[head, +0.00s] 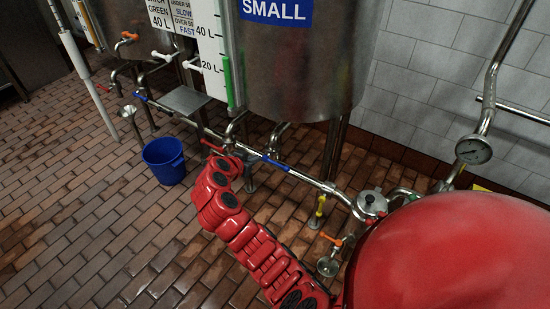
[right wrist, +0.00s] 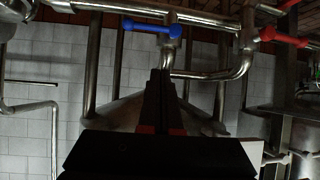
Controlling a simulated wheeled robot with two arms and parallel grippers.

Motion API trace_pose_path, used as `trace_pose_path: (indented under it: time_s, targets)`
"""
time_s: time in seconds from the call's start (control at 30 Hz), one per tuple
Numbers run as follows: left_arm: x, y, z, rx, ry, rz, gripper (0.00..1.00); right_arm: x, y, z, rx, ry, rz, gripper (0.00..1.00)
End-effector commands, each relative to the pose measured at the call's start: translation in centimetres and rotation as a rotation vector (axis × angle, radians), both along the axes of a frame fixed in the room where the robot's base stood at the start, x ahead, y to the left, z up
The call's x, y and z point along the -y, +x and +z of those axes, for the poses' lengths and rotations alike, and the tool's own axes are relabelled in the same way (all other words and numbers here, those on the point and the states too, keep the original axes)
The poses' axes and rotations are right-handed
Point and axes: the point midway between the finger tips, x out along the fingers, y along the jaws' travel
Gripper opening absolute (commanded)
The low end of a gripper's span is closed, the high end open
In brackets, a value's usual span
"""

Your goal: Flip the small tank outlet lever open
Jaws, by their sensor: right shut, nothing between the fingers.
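The steel tank labelled SMALL (head: 300,70) stands at the top middle of the head view. Under it are a red lever (head: 211,146) and, further right, a blue lever (head: 275,163) lying along the pipe. In the right wrist view the blue lever (right wrist: 150,28) is above and just left of my fingertips, and the red lever (right wrist: 284,38) is at the upper right. My right gripper (right wrist: 160,73) is shut and empty, apart from both levers. In the head view my red right arm reaches under the tank; its fingertips are hard to make out. My left gripper is not shown.
A blue bucket (head: 164,161) stands on the brick floor at left. Pipes with a pressure gauge (head: 473,150) and an orange lever (head: 331,239) are at right. The lower left floor is clear.

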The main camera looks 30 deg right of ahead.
Motion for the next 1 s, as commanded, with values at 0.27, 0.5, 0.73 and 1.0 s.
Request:
trace_pose_path:
  time_s: [0.27,0.5,0.73,1.0]
  targets:
    - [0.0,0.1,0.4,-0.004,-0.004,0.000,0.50,0.6,-2.0,1.0,-0.014,0.028,-0.121,0.00]
    - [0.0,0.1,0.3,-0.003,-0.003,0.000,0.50,0.7,-1.9,0.9,-0.014,0.027,-0.119,0.00]
    - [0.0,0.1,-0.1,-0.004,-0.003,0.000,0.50,2.5,-1.2,-0.5,-0.015,0.026,-0.120,0.00]
    - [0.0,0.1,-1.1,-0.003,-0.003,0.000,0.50,6.9,0.6,-3.8,-0.015,0.027,-0.119,0.00]
